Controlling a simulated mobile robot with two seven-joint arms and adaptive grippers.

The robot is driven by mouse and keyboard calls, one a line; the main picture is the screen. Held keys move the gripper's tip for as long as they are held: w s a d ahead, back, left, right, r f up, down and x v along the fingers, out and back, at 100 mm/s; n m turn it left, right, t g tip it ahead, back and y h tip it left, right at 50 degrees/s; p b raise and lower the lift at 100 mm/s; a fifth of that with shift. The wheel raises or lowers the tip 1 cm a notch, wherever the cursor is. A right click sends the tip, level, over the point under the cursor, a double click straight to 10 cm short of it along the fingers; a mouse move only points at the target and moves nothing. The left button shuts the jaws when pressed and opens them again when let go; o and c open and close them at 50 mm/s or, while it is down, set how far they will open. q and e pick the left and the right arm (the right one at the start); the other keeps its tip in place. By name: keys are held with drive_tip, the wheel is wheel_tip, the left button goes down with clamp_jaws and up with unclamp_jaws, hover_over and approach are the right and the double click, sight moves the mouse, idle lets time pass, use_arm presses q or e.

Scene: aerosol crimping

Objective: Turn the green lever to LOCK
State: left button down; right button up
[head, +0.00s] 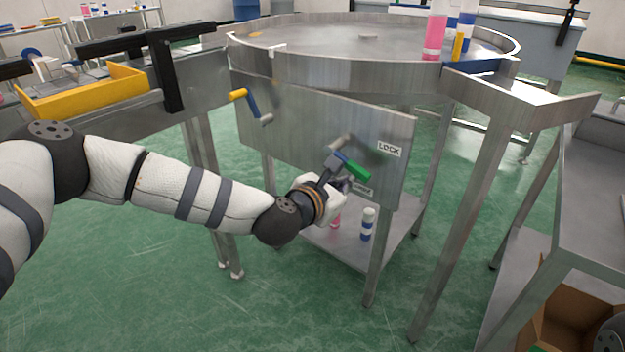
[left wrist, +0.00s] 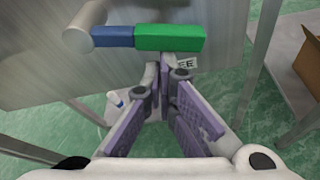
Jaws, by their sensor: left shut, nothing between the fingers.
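The green lever (head: 352,166) is on the metal panel (head: 315,125) under the round table. Its arm is blue near the pivot and its green grip points right and slightly down, between the LOCK label (head: 388,149) and a lower label (head: 361,188). In the left wrist view the green grip (left wrist: 172,38) lies level across the top, with the lower label (left wrist: 187,64) partly hidden below it. My left gripper (head: 345,184) is shut and empty, its fingertips (left wrist: 166,72) just below the grip. I cannot tell if they touch it.
A yellow-handled crank (head: 250,104) sits on the panel's left. Cans stand on the lower shelf (head: 345,246) and on the round table (head: 310,40). Table legs and a side bench (head: 600,185) stand to the right, with a cardboard box (head: 562,308) below. Green floor is free in front.

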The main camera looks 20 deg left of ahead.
use_arm(q)
drive_tip(key=shift+s+d+r+n+g+h+b, duration=0.15)
drive_tip(key=shift+d+r+n+h+b, duration=0.2)
drive_tip(key=shift+n, duration=0.3)
drive_tip(key=shift+d+r+n+g+h+b, duration=0.15)
drive_tip(key=shift+r+n+h, duration=0.2)
drive_tip(key=shift+r+n, duration=0.25)
use_arm(e)
drive_tip(key=shift+s+f, duration=0.4)
drive_tip(key=shift+f, duration=0.2)
use_arm(q)
wheel_tip(320, 180, down, 5)
drive_tip(key=b, duration=0.4)
drive_tip(key=r+p+v, duration=0.1)
drive_tip(key=v, duration=0.9)
use_arm(e)
drive_tip(key=shift+s+a+f+g, duration=0.1)
drive_tip(key=shift+s+f+g, duration=0.4)
drive_tip(key=shift+s+f, duration=0.75)
